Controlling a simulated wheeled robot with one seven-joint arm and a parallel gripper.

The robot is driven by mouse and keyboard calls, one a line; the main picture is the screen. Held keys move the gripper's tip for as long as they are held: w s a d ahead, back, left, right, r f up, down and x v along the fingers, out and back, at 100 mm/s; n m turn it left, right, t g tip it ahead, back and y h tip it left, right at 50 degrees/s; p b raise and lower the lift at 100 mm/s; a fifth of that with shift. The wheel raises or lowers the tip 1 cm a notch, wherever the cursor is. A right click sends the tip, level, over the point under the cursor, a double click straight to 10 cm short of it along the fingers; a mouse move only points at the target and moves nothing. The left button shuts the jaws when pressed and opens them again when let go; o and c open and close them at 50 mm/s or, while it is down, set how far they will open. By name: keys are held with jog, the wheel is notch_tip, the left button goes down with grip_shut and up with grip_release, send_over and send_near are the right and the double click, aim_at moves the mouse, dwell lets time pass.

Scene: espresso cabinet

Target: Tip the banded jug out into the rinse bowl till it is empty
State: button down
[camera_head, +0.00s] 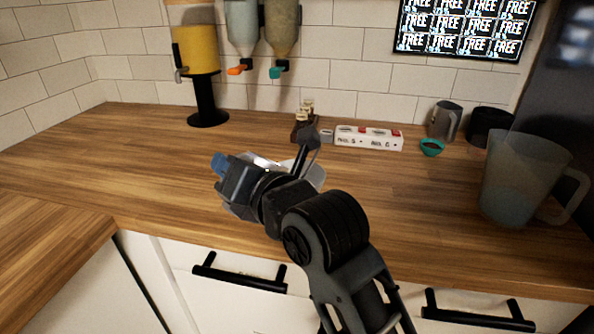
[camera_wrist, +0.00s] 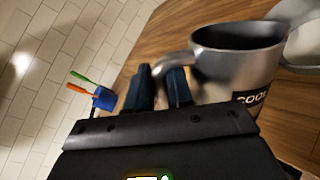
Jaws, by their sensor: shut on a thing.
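The banded jug (camera_wrist: 235,70) is a steel jug with a dark lettered band, seen large in the wrist view. My gripper (camera_wrist: 160,85) is shut on its handle; the dark blue fingers lie on either side of it. The jug's mouth shows, dark inside; I cannot tell what it holds. In the head view my gripper (camera_head: 228,178) is over the counter and hides most of the jug. A pale rounded vessel, probably the rinse bowl (camera_wrist: 308,42), is beside the jug in the wrist view, partly cut off; its pale edge (camera_head: 312,177) shows behind my gripper in the head view.
A large translucent pitcher (camera_head: 520,180) stands at the right. Behind are a steel jug (camera_head: 445,120), a teal cup (camera_head: 432,147), a white labelled box (camera_head: 368,138) and small bottles (camera_head: 303,118). A dispenser (camera_head: 203,85) stands back left. The left counter is clear.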

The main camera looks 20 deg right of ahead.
jog(key=shift+w+d+r+m, duration=0.2)
jog(key=shift+d+r+m, duration=0.2)
jog(key=shift+r, duration=0.1)
jog(key=shift+w+d+r+m+g+y+p, duration=0.25)
jog(key=shift+d+r+m+p, duration=0.35)
jog(key=shift+r+m+p, duration=0.35)
jog(key=shift+w+d+r+m+g+y+p, duration=0.15)
jog(key=shift+w+d+r+m+p, duration=0.15)
jog(key=shift+d+r+m+p, duration=0.55)
jog(key=shift+w+p, duration=0.15)
jog(key=shift+p, duration=0.45)
jog(key=shift+w+d+r+m+p, duration=0.2)
jog(key=shift+d+r+m+p, duration=0.3)
jog(key=shift+p, duration=0.1)
